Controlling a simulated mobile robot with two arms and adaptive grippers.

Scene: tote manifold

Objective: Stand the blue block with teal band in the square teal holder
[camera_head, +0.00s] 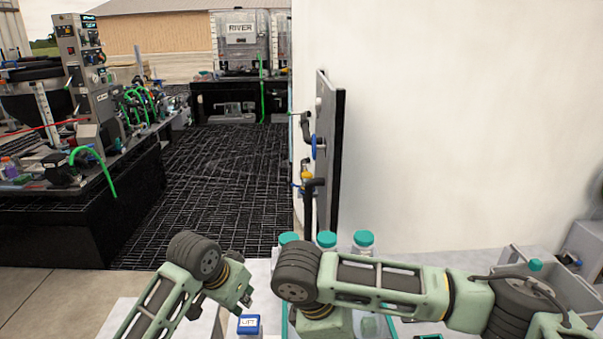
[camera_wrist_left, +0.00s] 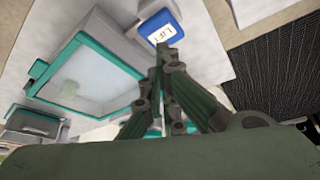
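A blue block (camera_head: 248,325) with a white label reading LIFT lies on the pale surface at the bottom of the head view. It also shows in the left wrist view (camera_wrist_left: 160,26); no teal band can be made out on it. My left gripper (camera_head: 246,297) is above and beside the block. In the left wrist view its fingertips (camera_wrist_left: 167,56) meet with nothing visible between them, apart from the block in the picture. I cannot pick out the square teal holder with certainty. My right arm crosses at the lower right; its fingers are out of view.
A clear tray with a teal rim (camera_wrist_left: 83,44) lies beside the block. Teal-capped bottles (camera_head: 326,241) stand behind my right forearm. A grey bin (camera_head: 548,285) is at right. A white wall (camera_head: 460,130) and an upright dark panel (camera_head: 328,150) stand beyond.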

